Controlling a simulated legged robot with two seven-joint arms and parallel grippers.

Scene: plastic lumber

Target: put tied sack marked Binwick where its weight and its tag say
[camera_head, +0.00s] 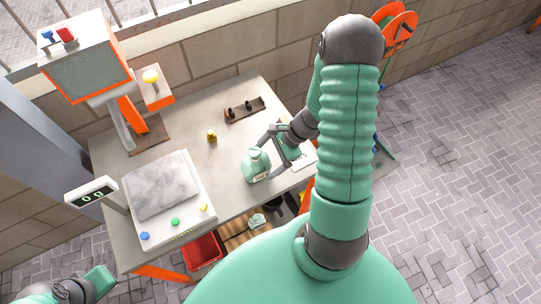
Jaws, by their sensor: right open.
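A pale green tied sack (257,166) stands upright on the grey table (200,130), towards its right side. A small pale tag shows low on its front, too small to read. My right gripper (279,146) is open just right of the sack's neck; I cannot tell whether a finger touches it. A weighing scale (163,187) with a grey marbled plate stands at the left of the table. Its plate is empty and its display (92,192) seems to read 0 g. My left gripper is not in view; only part of my left arm shows at the bottom left.
A small brass weight (212,136) and a dark rack (245,110) stand on the table. A white card (303,157) lies near my right gripper. A red bin (203,251) and a wooden crate (236,236) are below the front edge. An orange-sided machine (88,68) stands back left.

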